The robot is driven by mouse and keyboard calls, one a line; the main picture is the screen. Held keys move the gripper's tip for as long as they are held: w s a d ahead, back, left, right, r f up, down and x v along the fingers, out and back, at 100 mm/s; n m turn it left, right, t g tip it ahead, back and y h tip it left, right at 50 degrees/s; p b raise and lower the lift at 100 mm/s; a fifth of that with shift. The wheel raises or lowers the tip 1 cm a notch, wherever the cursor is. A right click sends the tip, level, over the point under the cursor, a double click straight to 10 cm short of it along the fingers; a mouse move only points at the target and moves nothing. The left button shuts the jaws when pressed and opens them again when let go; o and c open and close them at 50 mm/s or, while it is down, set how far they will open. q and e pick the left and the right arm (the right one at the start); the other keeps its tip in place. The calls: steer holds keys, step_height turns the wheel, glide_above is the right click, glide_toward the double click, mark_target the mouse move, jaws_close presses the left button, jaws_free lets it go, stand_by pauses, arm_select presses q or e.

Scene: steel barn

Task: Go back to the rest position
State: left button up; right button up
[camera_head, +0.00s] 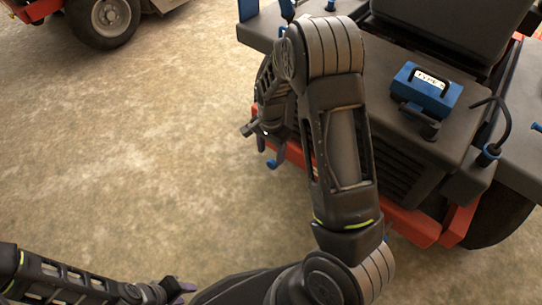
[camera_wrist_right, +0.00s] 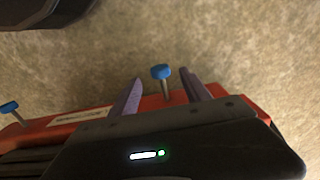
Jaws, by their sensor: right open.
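My right arm reaches across the middle of the head view to the front of a dark-grey and red vehicle (camera_head: 400,165). My right gripper (camera_head: 268,150) is low at the vehicle's left front corner, partly hidden by its own wrist. In the right wrist view this gripper (camera_wrist_right: 162,78) is open, with purple fingers spread. A blue-topped pin (camera_wrist_right: 160,73) shows between the fingers with a gap on both sides. My left gripper (camera_head: 176,289) is at the bottom edge of the head view, over the floor; its fingers are too small and cut off to judge.
A blue box with a handle and white label (camera_head: 426,89) sits on the vehicle's grey top. A black hose (camera_head: 502,125) curves up at the right. Another red vehicle (camera_head: 104,17) stands at the far left. The concrete floor (camera_head: 140,150) between is clear.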

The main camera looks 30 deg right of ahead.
step_height(320, 180, up, 2)
steer(key=shift+r, duration=0.15)
stand_by(0.6)
